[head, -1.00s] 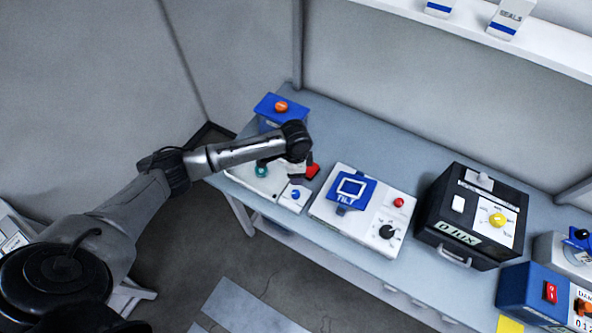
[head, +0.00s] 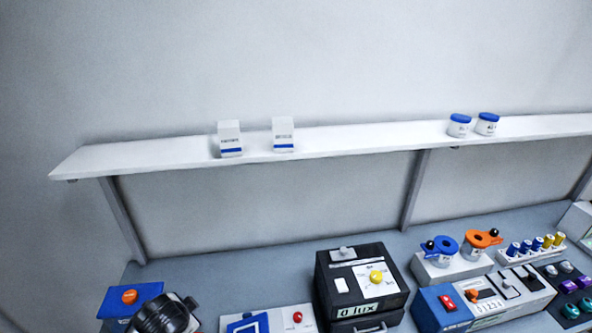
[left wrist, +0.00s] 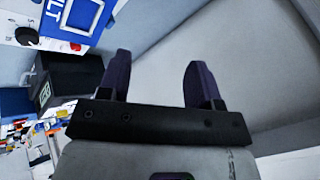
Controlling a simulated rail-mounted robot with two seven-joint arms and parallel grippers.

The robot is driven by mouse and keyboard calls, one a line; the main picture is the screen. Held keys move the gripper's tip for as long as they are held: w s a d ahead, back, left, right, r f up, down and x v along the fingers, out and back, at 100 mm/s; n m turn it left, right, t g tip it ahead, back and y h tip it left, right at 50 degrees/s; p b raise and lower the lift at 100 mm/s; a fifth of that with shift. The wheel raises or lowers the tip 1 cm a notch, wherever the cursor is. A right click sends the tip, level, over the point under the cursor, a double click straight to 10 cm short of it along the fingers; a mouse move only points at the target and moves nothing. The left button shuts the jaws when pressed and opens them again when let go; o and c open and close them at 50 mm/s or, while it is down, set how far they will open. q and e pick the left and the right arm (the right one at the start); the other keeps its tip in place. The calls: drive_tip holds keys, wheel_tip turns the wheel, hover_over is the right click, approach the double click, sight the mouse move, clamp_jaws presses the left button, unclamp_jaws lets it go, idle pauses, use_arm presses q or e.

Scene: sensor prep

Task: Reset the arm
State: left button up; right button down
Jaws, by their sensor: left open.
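My left gripper (left wrist: 159,85) shows in the left wrist view with its two dark fingers apart and nothing between them. In the head view, a dark rounded part of my left arm (head: 165,315) shows at the bottom left edge, in front of the blue box with an orange button (head: 130,297); the gripper itself is out of that view. My right gripper is in neither view.
The bench holds a white panel with a red button (head: 297,317), a black lux box (head: 340,260), a blue box with a red switch (head: 447,302), and blue and orange clamps (head: 484,238). A white shelf (head: 350,138) with boxes and jars runs above.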

use_arm(q)
drive_tip(key=s+d+r+n+t+h+p, duration=0.1)
drive_tip(key=s+d+r+n+t+p, duration=0.3)
drive_tip(key=s+r, duration=0.6)
drive_tip(key=s+d+f+n+g+p, duration=0.1)
drive_tip(key=s+f+g+p, duration=0.2)
drive_tip(key=s, duration=0.8)
drive_tip(key=s+d+f+g+h+p, duration=0.1)
drive_tip(key=s+f+g+p, duration=0.2)
drive_tip(key=s+f, duration=0.4)
drive_tip(key=s+p, duration=0.1)
drive_tip(key=s, duration=0.4)
drive_tip(key=shift+s+f+n+g, duration=0.15)
drive_tip(key=shift+s+n+g, duration=0.05)
drive_tip(key=shift+n+g, duration=0.2)
